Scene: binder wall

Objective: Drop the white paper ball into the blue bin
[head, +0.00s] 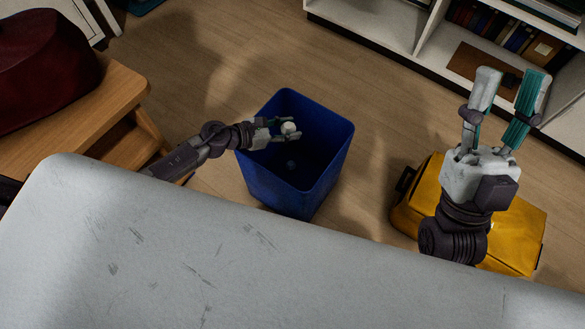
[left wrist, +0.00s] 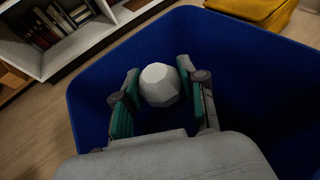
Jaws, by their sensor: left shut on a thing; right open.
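The white paper ball (head: 288,128) is held between the fingers of my left gripper (head: 289,131). In the left wrist view the faceted ball (left wrist: 159,85) sits between the two green-padded fingertips of the left gripper (left wrist: 158,84). The blue bin (head: 325,165) stands on the floor, and the ball and fingers are over its open top; its blue walls surround them in the left wrist view (left wrist: 100,78). A small pale bluish thing lies inside the bin, too dim to identify. My right gripper (head: 509,92) is open and empty, raised at the right.
A yellow case (head: 515,228) lies on the floor right of the bin, partly behind my right arm. A wooden piece of furniture (head: 85,110) with a dark red object (head: 40,65) stands at the left. White shelves (head: 380,25) with books stand at the back.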

